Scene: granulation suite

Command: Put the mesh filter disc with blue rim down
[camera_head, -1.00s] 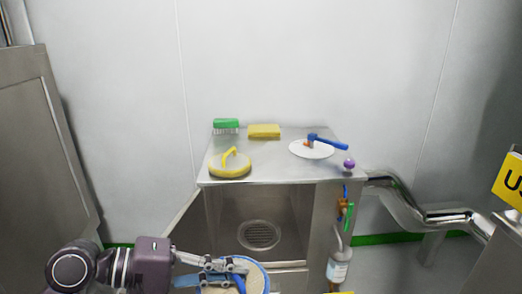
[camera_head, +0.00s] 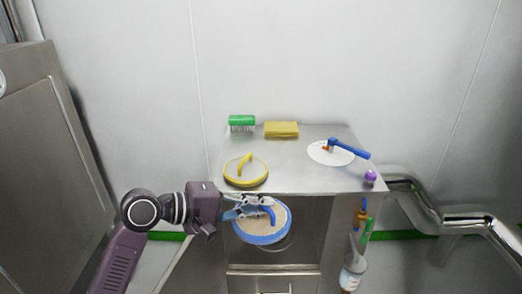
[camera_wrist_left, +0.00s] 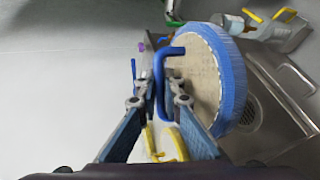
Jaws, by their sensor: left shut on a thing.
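The mesh filter disc with blue rim (camera_head: 262,232) is round with a beige mesh face and a blue handle. My left gripper (camera_head: 243,208) is shut on its blue handle and holds it in front of the steel table's (camera_head: 300,178) front edge, over the sink recess. In the left wrist view the disc (camera_wrist_left: 205,80) hangs to the right of the fingers, and my left gripper (camera_wrist_left: 160,98) has its fingertips at the handle. The right gripper is not in view.
The table's middle is clear. A bottle (camera_head: 351,276) hangs at the lower right.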

